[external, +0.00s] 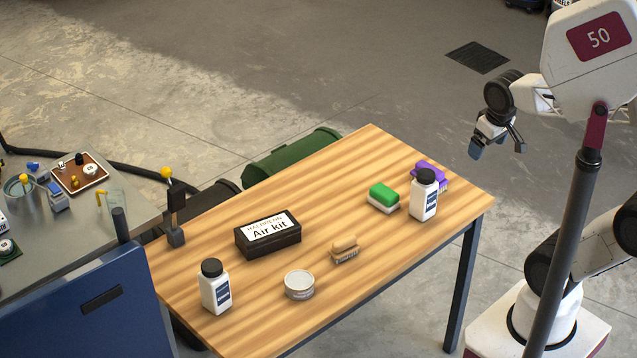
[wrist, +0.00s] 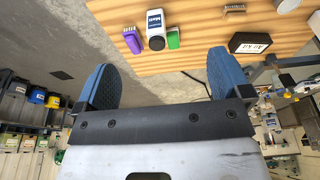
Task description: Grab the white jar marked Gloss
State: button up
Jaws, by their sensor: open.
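Two white jars with black caps stand upright on the wooden table. One jar (external: 208,292) is at the front left corner; its dark label is too small to read here, and it does not show in the wrist view. The other jar (external: 419,204) is at the right end; in the wrist view this jar (wrist: 154,20) has a label that reads Matt. My gripper (external: 497,147) is open and empty, in the air beyond the table's right end, nearer the Matt jar. In the wrist view its blue fingers (wrist: 163,72) are spread wide apart.
Beside the Matt jar are a green and white sponge (external: 383,196) and a purple brush or block (external: 431,170). A dark post with a yellow knob (external: 175,210) stands at the left edge.

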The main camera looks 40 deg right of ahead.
jog(key=w+a+f+m+g+y, duration=0.2)
jog(key=w+a+f+m+y, duration=0.15)
jog(key=w+a, duration=0.9)
jog(key=w+a+f+m+g+y, duration=0.2)
jog(key=w+a+m+y, duration=0.25)
jog(key=w+a, duration=0.8)
jog(key=w+a+f+m+y, duration=0.2)
jog(key=a+f, duration=0.4)
jog(key=a, duration=0.4)
jog(key=w+a+f+m+y, duration=0.2)
jog(key=a+f, duration=0.4)
jog(key=a, duration=0.4)
jog(key=w+a+f+m+y, duration=0.1)
jog(key=w+a+f+m, duration=0.3)
jog(key=a, duration=0.6)
notch_tip(320, 180, down, 2)
jog(key=shift+w+f+m+y, duration=0.2)
jog(key=shift+w+m+y, duration=0.15)
jog(key=shift+w, duration=0.35)
jog(key=shift+a, duration=0.1)
jog(key=shift+x, duration=1.25)
